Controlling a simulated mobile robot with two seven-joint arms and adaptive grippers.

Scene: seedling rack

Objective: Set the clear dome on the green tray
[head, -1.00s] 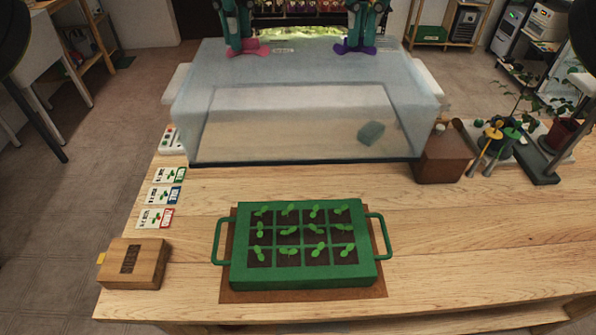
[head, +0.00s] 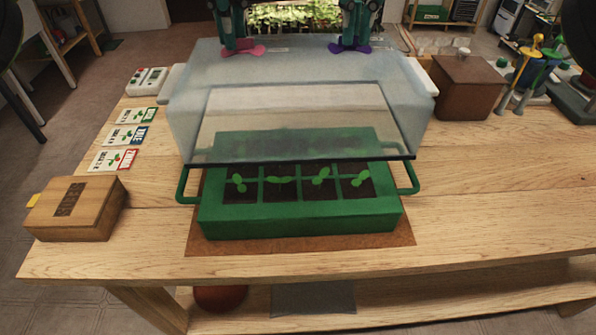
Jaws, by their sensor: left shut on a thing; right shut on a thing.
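The clear dome (head: 195,100), a pale see-through cover with a dark front rim, hangs over the green tray (head: 300,218). Its rim crosses in front of the tray's back rows, which show through the panel. The front row of seedlings shows uncovered below the rim. The rim looks raised above the tray; contact cannot be told. The tray lies on a brown mat (head: 200,243). My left gripper (head: 243,50), pink-tipped, is shut at the dome's far top edge. My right gripper (head: 350,47), purple-tipped, is shut there too. Their exact grip is unclear.
A wooden box (head: 75,208) sits at the table's left, with several seed cards (head: 125,136) and a white device (head: 147,80) behind it. A brown box (head: 467,87) and upright tools (head: 525,72) stand at the right. The table right of the tray is clear.

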